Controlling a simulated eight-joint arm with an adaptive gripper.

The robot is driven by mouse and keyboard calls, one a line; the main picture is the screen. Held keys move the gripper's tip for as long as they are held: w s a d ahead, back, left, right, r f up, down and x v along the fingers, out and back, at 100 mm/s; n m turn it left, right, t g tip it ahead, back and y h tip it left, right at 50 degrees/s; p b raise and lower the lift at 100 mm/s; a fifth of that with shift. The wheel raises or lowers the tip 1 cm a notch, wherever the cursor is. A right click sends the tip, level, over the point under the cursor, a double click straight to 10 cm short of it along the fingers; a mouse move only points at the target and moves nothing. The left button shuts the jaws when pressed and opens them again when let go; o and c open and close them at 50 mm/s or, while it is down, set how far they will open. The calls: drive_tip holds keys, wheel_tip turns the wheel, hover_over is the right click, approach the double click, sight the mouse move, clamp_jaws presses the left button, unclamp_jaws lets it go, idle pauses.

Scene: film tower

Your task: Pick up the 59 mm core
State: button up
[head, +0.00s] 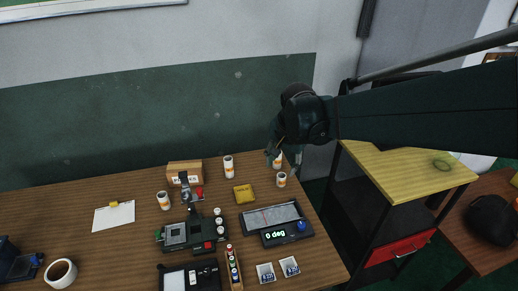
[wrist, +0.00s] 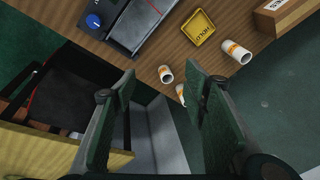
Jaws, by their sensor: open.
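Several white cores with orange bands stand on the wooden table; their sizes cannot be read, so I cannot tell which is the 59 mm one. A short core (head: 281,180) stands near the table's right side, and another core (head: 277,163) stands just behind it, partly covered by my gripper (head: 278,149). In the wrist view my gripper (wrist: 160,78) is open and empty. A core (wrist: 165,74) shows beyond the gap between the fingers, and another core (wrist: 181,92) is partly behind the right finger.
A yellow HOLD tray (head: 244,194), a cardboard box (head: 184,171), a grey device with a "0 deg" display (head: 287,232) and a splicer-like machine (head: 188,234) occupy the table. A yellow-topped cabinet (head: 400,175) stands to the right, across a gap. The table's left part has free room.

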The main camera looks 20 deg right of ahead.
drive_tip(key=w+d+f+m+g+p, duration=0.2)
drive_tip(key=w+d+f+m, duration=0.15)
drive_tip(key=w+f, duration=0.45)
drive_tip(key=m+g+p, duration=0.1)
drive_tip(key=m, duration=0.4)
hover_over(281, 180)
drive_tip(key=w, duration=0.2)
wheel_tip(281, 180, down, 9)
drive_tip(key=shift+d+r, duration=0.15)
drive_tip(key=shift+d, duration=0.3)
drive_tip(key=shift+f, duration=1.3)
drive_tip(key=shift+f, duration=0.1)
drive_tip(key=shift+f+b, duration=0.75)
drive_tip(key=shift+f, duration=1.75)
drive_tip(key=c, duration=0.9)
